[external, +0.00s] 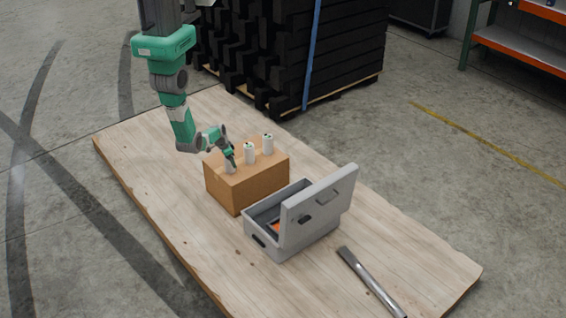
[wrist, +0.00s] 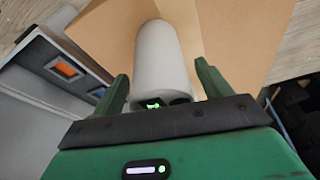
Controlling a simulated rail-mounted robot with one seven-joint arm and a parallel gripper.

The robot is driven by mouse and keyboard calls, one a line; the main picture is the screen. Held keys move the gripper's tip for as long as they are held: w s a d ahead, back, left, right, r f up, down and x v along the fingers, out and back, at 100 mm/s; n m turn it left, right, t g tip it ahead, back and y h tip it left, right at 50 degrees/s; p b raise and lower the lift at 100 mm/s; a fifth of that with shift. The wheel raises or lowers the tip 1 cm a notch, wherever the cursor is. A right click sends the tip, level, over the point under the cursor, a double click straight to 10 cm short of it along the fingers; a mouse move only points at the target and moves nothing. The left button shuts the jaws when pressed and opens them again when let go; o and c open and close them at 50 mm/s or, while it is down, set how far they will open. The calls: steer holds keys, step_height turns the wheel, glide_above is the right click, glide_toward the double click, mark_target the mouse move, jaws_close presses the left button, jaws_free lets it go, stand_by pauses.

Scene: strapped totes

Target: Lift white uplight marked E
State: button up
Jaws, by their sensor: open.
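My gripper (external: 231,156) is at the near left uplight. In the wrist view, a white uplight (wrist: 165,60) lies between the two green fingers of my gripper (wrist: 160,85), with a visible gap at the right finger. The jaws are open. The end of the uplight nearest the palm shows a green-lit mark and dark parts.
An open grey case (external: 265,235) with its lid raised stands in front of the box; an orange item (wrist: 66,68) lies inside. A grey metal bar (external: 370,282) lies on the wooden table (external: 170,215). The table's left side is clear. Black stacked totes (external: 290,45) stand behind.

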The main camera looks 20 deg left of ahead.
steer(key=c, duration=1.5)
steer(key=shift+r, duration=0.1)
steer(key=shift+r, duration=0.1)
steer(key=shift+r+p, duration=0.25)
steer(key=shift+p, duration=0.2)
step_height(320, 180, up, 3)
steer(key=shift+r+p, duration=0.2)
steer(key=shift+p, duration=1.05)
steer(key=s+a+p, duration=0.1)
steer(key=s, duration=0.4)
steer(key=s+a+p, duration=0.2)
steer(key=s, duration=0.3)
steer(key=s+a+r+p, duration=0.1)
steer(key=s+a+p, duration=0.1)
steer(key=s, duration=0.3)
steer(key=shift+s, duration=0.15)
